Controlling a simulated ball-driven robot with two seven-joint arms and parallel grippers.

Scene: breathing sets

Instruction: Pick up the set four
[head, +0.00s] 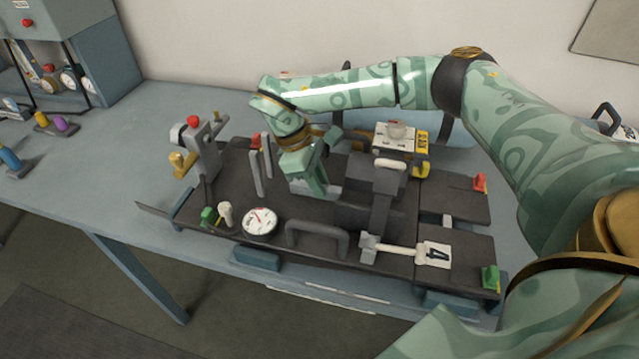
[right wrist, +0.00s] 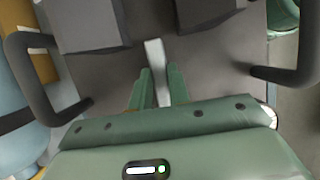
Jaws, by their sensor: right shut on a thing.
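Set four is a broad dark plate (head: 268,195) lying on the blue table. It bears a round white gauge (head: 260,222), a dark front handle (head: 317,238) and a white tag marked 4 (head: 434,255). My right gripper (head: 318,190) points down over the middle of the plate. In the right wrist view, its fingers (right wrist: 157,92) are shut on a pale grey bar (right wrist: 155,60) of the set, between two dark handles. The fingertips are partly hidden in the head view. The set appears to rest on the blue supports. My left gripper is not in view.
The blue table (head: 110,170) has free room left of the set. A grey stand with a red knob (head: 194,121) is at the set's left end. A grey-blue cabinet with gauges (head: 85,50) stands at the back left. A yellow-labelled unit (head: 395,138) lies behind the plate.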

